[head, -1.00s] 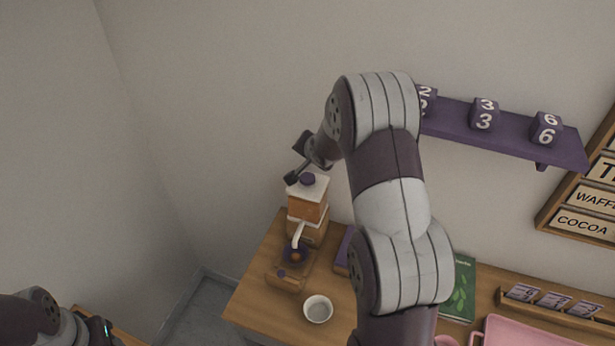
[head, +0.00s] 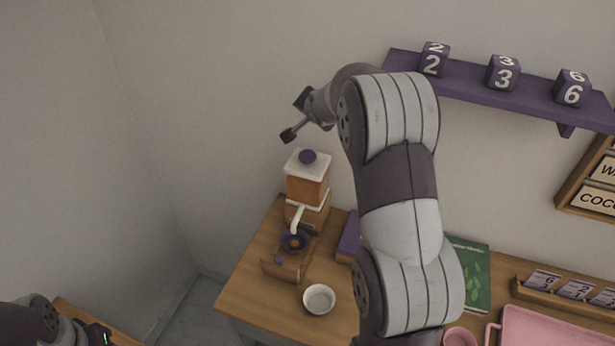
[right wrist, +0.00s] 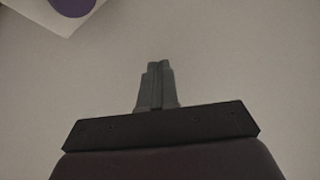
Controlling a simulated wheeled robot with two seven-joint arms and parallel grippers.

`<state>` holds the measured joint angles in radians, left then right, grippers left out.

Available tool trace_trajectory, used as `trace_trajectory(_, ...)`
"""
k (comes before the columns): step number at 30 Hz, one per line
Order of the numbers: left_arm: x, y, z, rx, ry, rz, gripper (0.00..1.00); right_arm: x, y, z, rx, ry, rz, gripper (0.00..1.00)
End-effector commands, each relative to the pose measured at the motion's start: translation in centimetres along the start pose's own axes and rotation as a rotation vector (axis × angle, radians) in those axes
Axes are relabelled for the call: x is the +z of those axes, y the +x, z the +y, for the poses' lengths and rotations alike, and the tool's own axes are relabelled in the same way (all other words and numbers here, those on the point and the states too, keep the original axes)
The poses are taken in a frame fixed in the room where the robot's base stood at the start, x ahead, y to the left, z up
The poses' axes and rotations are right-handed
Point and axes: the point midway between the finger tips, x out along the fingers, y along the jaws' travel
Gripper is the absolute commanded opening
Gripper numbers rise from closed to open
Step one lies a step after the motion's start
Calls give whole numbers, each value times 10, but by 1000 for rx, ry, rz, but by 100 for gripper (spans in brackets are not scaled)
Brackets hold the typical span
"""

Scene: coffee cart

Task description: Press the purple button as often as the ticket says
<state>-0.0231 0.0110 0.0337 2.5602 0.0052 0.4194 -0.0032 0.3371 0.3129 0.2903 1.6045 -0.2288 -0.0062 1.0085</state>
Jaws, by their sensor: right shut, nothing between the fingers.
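The purple button (head: 307,156) is a round knob on the white top of an orange and wooden grinder (head: 308,188) at the table's left end. My right gripper (head: 289,135) is shut and empty, up and to the left of the button in the head view, apart from it. In the right wrist view the closed fingers (right wrist: 157,72) point at bare wall, and part of the button (right wrist: 72,5) shows at the top left. Tickets (head: 545,280) with digits stand in a wooden rack at the right; one seems to read 6, another 2. My left arm shows at the lower left, its fingers out of view.
A white bowl (head: 319,299) stands in front of the grinder. A purple box (head: 349,238), a green book (head: 470,272) and a pink tray (head: 550,335) lie farther right. A purple shelf (head: 480,88) holds cubes numbered 2, 3 and 6.

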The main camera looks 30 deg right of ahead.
Motion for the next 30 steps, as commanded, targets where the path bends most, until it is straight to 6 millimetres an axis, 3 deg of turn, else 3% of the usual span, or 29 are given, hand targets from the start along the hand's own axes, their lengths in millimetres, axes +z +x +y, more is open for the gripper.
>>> trace_trajectory(1,5,42,0,0,0,0,50,3,11,7,7,11,16,0)
trace_trajectory(4,8,67,0,0,0,0,50,-8,-7,-3,48,21,-21,0)
trace_trajectory(7,7,64,0,0,0,0,50,-12,-32,-17,83,5,-109,0)
trace_trajectory(10,6,59,0,0,0,2,50,-2,-45,-19,118,-28,-204,0)
trace_trajectory(15,6,59,0,0,0,1,50,8,-48,-12,149,-67,-262,0)
trace_trajectory(24,7,60,0,0,0,1,50,9,-47,-11,149,-72,-261,0)
trace_trajectory(30,8,70,0,0,0,1,50,15,-41,-4,149,-72,-260,0)
